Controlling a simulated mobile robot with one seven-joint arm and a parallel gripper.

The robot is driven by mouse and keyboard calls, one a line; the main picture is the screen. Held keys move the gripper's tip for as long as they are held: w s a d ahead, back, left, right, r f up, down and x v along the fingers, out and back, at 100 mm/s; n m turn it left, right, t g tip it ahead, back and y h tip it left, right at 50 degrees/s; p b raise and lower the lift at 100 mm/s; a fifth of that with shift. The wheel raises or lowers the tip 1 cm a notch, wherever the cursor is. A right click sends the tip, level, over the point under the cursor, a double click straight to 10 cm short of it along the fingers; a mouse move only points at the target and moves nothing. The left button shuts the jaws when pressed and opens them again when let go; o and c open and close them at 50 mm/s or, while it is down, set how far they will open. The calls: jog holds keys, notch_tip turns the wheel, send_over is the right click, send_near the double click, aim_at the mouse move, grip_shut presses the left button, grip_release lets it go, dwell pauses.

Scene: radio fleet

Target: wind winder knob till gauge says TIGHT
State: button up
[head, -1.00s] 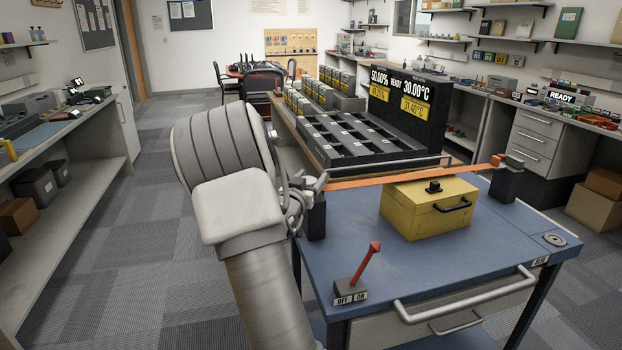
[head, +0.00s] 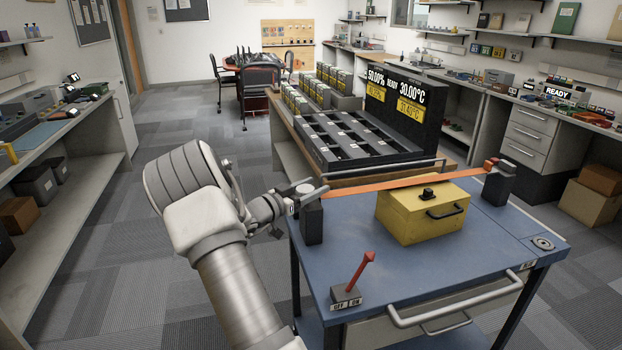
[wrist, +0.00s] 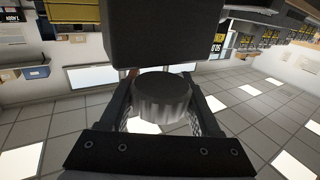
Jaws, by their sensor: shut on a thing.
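The winder knob (wrist: 162,98) is a dark grey ribbed cylinder. In the wrist view it sits between the two fingers of my gripper (wrist: 160,108), below a black post (wrist: 163,35). My gripper is shut on the knob. In the head view my gripper (head: 307,191) is at the left black post (head: 312,222) of the blue cart, and the knob is mostly hidden there. An orange strap (head: 400,183) runs from this post over the yellow box (head: 422,208) to the right post (head: 497,186). I cannot make out a gauge reading TIGHT.
The blue cart top (head: 420,270) carries a red lever (head: 362,270) marked OFF and ON at its front left. A black compartment tray (head: 365,140) and a display (head: 408,103) stand on the bench behind. Carpeted floor (head: 130,230) lies open to the left.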

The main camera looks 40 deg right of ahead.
jog(key=shift+s+m+g+y+p, duration=0.15)
jog(key=shift+m+g+p, duration=0.15)
jog(key=shift+m+g, duration=0.65)
jog(key=shift+s+m+g+y+p, duration=0.15)
jog(key=shift+m+g+p, duration=0.3)
jog(key=shift+g, duration=0.9)
jog(key=shift+s+a+m+g, duration=0.1)
jog(key=shift+m+g, duration=0.2)
jog(key=o, duration=1.4)
jog(key=v, duration=1.7)
jog(key=shift+a+r+p, duration=0.2)
jog(key=shift+p, duration=0.2)
